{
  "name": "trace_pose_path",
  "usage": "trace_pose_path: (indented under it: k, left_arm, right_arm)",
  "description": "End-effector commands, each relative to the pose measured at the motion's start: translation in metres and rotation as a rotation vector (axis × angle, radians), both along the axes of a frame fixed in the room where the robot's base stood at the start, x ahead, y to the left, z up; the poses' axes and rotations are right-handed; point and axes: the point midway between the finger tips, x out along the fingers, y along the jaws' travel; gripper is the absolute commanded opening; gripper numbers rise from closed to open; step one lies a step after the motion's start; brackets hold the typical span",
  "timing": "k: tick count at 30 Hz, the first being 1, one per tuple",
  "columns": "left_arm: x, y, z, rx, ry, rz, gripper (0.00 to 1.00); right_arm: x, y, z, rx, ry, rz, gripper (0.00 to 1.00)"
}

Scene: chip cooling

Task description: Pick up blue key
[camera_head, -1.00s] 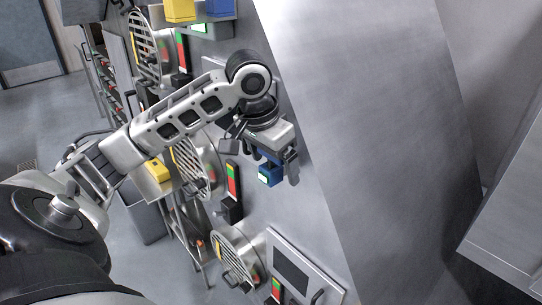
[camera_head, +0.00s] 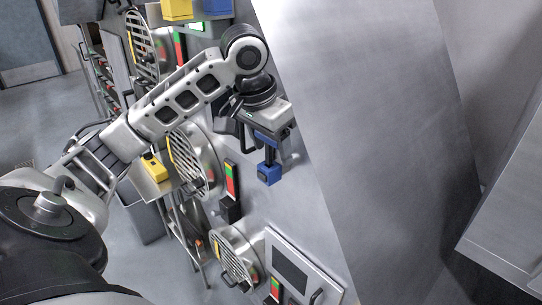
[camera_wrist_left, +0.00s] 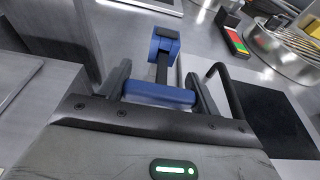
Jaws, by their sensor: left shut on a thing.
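The blue key has a blue bar, a dark shaft and a blue block. In the head view its block (camera_head: 269,174) hangs below my left gripper (camera_head: 268,135), beside the steel machine front. In the left wrist view the bar (camera_wrist_left: 158,93) lies across between the fingers of my left gripper (camera_wrist_left: 160,90), which is shut on it. The dark shaft runs from the bar to the block (camera_wrist_left: 164,42). I cannot tell whether the block touches the steel behind it. My right gripper is not in view.
A yellow block (camera_head: 155,168) sits on a ledge at left. Round grilled hatches (camera_head: 195,160) and a red-green panel (camera_head: 231,180) line the machine front. A large steel panel (camera_head: 360,140) stands right of the gripper. A yellow box (camera_head: 177,9) and another blue box (camera_head: 218,7) are at the top.

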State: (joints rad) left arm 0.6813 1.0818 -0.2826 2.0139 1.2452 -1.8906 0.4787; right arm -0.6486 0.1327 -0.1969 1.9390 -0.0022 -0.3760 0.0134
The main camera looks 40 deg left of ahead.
Motion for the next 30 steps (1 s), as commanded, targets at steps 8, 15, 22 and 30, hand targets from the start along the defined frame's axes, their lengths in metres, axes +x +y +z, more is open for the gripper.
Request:
trace_pose_path:
  k: [8,15,22,30]
  left_arm:
    - [-0.04,0.021,0.052,0.006,-0.005,0.004,0.4]
    - [-0.087,0.044,0.07,0.009,0.001,0.006,0.4]
    - [-0.113,0.056,0.085,0.006,0.003,0.006,0.4]
    - [-0.124,0.061,0.096,0.003,0.001,0.002,0.4]
  right_arm:
    - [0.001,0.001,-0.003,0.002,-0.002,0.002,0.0]
    - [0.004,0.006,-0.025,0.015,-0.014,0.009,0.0]
    - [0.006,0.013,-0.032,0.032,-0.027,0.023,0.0]
    - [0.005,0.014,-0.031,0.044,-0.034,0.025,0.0]
